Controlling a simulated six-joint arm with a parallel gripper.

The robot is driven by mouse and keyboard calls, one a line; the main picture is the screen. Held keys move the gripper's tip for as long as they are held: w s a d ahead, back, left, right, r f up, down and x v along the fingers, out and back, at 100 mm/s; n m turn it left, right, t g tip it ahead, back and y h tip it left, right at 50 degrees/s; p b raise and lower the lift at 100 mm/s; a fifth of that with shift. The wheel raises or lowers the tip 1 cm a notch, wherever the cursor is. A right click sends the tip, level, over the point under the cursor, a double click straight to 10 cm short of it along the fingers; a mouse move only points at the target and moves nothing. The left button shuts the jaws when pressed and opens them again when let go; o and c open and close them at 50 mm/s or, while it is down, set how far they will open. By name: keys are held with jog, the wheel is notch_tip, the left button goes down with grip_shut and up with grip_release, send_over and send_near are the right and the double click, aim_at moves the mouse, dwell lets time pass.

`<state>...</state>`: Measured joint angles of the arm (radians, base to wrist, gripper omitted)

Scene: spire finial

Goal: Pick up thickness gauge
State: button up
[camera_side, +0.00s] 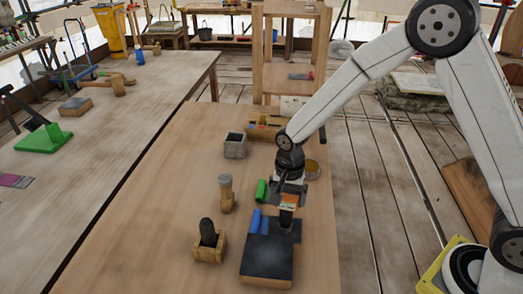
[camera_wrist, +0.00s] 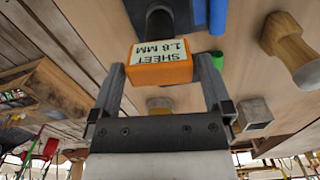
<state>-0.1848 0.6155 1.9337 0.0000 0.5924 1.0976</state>
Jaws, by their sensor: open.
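The thickness gauge appears to be the orange block labelled "SHEET 1.8 MM" (camera_wrist: 160,70), with a dark round part (camera_wrist: 160,22) beyond it. In the side view the orange block (camera_side: 288,204) shows just below my gripper (camera_side: 288,196), above a dark-topped block (camera_side: 267,258). In the wrist view my gripper (camera_wrist: 161,78) is open, with one finger on each side of the orange block and very near its sides. I cannot tell whether either finger touches it. My gripper hides part of the gauge in the side view.
Blue cylinders (camera_side: 257,221) and a green one (camera_side: 261,190) lie close to the gripper. A wooden mallet-like piece (camera_side: 226,193), a grey box (camera_side: 235,146) and a wooden holder with a dark piece (camera_side: 209,246) stand to the left. The bench's left-middle (camera_side: 150,205) is clear.

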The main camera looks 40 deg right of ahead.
aim_at(287, 206)
jog(key=shift+f, duration=1.9)
jog(key=c, duration=1.3)
jog(key=shift+r, duration=0.2)
